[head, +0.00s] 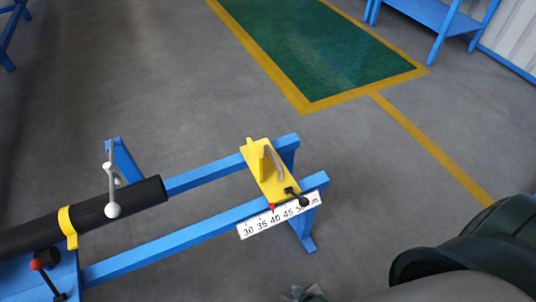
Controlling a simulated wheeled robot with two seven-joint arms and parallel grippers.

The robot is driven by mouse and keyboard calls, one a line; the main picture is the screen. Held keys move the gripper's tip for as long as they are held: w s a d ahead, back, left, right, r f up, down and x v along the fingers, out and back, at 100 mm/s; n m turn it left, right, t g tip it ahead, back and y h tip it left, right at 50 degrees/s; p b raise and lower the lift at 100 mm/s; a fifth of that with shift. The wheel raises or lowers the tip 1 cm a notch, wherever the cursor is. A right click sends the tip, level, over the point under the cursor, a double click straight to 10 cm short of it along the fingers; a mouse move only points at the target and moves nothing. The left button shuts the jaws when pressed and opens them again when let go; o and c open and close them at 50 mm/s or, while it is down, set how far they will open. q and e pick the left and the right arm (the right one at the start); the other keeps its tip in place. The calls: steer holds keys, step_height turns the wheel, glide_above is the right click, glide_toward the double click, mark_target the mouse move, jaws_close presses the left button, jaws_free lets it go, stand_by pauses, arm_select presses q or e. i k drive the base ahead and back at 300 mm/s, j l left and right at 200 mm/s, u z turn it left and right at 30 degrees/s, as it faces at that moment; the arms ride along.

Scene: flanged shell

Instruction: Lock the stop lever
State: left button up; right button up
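The yellow stop (262,172) sits across the two blue rails near their right end. It has an upright yellow plate and a grey curved piece. The stop lever (298,197), short and black with a round dark knob, sticks out at the stop's front edge, above the scale. The tip of my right gripper (306,293) just shows at the bottom edge, in front of the rails and well apart from the lever. Most of it is cut off, so its opening cannot be made out. My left gripper is out of view.
A white scale (279,215) with a red pointer hangs on the front blue rail (178,243). A black tube (90,213) with a yellow band lies at left, near a white-knobbed handle (112,195) and a red-knobbed lever (45,260). The floor right of the frame is clear.

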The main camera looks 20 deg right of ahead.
mark_target(304, 202)
steer(key=l+z, duration=0.15)
steer(key=z, duration=0.3)
steer(key=l+z, duration=0.15)
steer(key=z, duration=0.35)
steer(key=i+l+u, duration=0.1)
steer(key=l+u, duration=0.2)
steer(key=l, duration=0.85)
steer(key=l+u, duration=0.25)
steer(key=l, duration=0.9)
